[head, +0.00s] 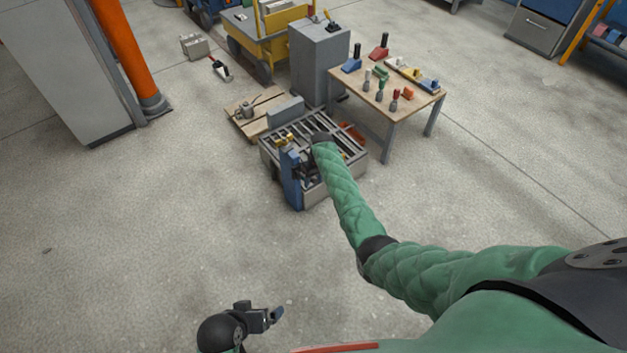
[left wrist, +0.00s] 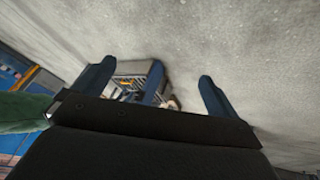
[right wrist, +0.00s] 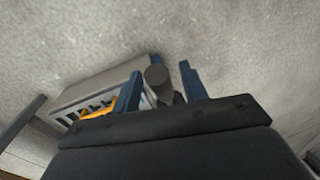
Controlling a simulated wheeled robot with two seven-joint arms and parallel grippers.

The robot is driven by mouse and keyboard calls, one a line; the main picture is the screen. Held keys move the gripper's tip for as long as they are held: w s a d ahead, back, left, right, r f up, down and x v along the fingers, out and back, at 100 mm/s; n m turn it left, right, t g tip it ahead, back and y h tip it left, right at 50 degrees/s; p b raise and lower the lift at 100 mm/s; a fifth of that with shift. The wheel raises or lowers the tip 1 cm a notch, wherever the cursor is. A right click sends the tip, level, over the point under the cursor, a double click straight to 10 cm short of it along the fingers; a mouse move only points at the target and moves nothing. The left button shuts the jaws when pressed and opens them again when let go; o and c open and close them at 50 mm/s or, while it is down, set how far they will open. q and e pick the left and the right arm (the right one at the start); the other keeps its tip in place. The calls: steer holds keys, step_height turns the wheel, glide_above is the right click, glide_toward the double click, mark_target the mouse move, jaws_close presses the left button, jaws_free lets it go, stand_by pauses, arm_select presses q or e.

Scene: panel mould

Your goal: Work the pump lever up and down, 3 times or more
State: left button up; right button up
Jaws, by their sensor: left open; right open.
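The pump appears in the head view as a blue upright (head: 291,180) at the front left corner of the mould (head: 318,192). My right gripper (head: 311,163) is over the mould beside this upright, partly hidden by my green sleeve. In the right wrist view, a dark grey round-ended bar (right wrist: 157,76), which looks like the lever's end, stands between the open blue fingers of the right gripper (right wrist: 160,68). I cannot tell whether they touch it. My left gripper (head: 277,314) is open and empty, low in the head view, far from the mould. Its fingers also show in the left wrist view (left wrist: 156,70).
A wooden table (head: 350,92) with several coloured tools stands behind and right of the mould. A grey cabinet (head: 316,65) and a pallet (head: 245,122) are behind it. An orange post (head: 125,50) is at the left. The floor in front is clear.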

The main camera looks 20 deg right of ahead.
jaws_close()
